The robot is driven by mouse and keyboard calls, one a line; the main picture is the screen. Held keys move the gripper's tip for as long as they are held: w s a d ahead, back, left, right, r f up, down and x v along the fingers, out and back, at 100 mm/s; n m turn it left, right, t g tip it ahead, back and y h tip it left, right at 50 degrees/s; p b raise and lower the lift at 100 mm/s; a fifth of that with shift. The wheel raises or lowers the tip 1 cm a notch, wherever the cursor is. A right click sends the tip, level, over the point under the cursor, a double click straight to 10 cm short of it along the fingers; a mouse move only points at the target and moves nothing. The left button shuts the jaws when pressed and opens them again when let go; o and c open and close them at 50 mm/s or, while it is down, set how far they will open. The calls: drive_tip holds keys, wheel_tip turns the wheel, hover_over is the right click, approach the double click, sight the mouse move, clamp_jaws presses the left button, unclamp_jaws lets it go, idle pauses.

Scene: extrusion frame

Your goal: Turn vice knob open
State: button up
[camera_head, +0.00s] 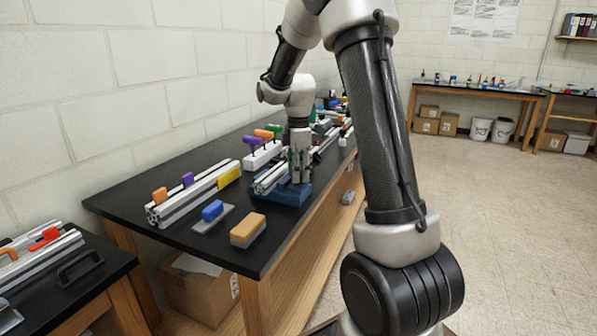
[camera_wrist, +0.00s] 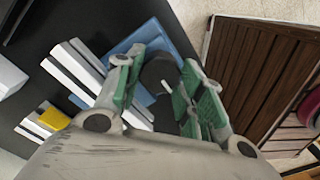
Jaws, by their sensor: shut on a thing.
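The blue vice (camera_head: 287,193) sits near the front edge of the black table, with silver extrusion profiles running into it. In the wrist view the vice (camera_wrist: 148,36) lies under and behind my fingers. Its dark round knob (camera_wrist: 160,72) stands between the green finger pads. My gripper (camera_head: 300,174) points down over the vice and is shut on the knob; its fingers also show in the wrist view (camera_wrist: 158,82). In the head view the knob is hidden by the fingers. The knob's turn angle cannot be told.
An orange-topped block (camera_head: 248,229) and a blue-handled piece (camera_head: 212,212) lie on the table's near left. Extrusion bars with a yellow block (camera_head: 229,177) lie left of the vice. A white holder (camera_head: 262,155) with coloured handles stands behind. Floor to the right is clear.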

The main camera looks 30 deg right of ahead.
drive_tip(key=shift+w, duration=0.1)
idle(0.3)
drive_tip(key=o, duration=1)
wheel_tip(320, 180, up, 12)
